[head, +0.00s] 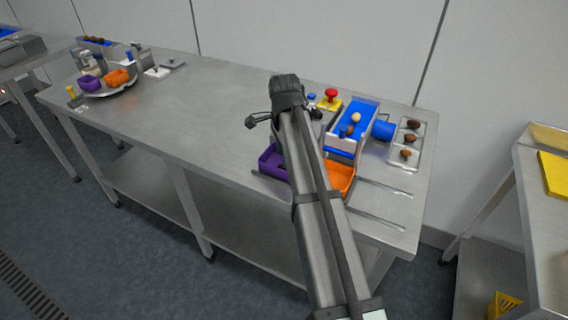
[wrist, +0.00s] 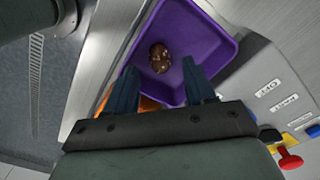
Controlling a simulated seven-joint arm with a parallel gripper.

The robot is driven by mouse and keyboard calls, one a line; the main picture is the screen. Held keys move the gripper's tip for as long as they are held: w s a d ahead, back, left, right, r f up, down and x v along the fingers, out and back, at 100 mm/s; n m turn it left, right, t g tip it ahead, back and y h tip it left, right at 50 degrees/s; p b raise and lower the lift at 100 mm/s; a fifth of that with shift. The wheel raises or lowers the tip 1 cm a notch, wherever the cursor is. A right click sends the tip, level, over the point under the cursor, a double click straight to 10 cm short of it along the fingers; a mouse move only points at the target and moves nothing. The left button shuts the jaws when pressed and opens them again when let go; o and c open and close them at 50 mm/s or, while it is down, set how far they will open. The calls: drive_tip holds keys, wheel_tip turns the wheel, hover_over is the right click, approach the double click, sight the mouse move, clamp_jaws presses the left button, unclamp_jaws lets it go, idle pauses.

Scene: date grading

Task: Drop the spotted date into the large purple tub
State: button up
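The large purple tub (wrist: 212,28) fills the upper middle of the wrist view. In the head view the tub (head: 268,163) is partly hidden behind my arm. The spotted date (wrist: 160,57), brown with pale specks, appears inside the tub, against its floor. My gripper (wrist: 159,72) is over the tub, with its two fingers spread apart. The date shows in the gap beyond the fingertips, and neither finger touches it. In the head view my arm hides the fingers and this date.
An orange tub (head: 341,178) stands beside the purple one. Behind it is a blue-lined chute (head: 345,146) with a pale date (head: 356,118). A tray (head: 399,159) with dark dates is at right. A red button (head: 331,93) stands behind. Small purple (head: 89,84) and orange (head: 117,77) tubs are far left.

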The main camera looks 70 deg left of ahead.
drive_tip(key=shift+o, duration=0.2)
drive_tip(key=shift+r, duration=0.1)
wheel_tip(320, 180, up, 14)
idle(0.6)
drive_tip(key=shift+f, duration=0.2)
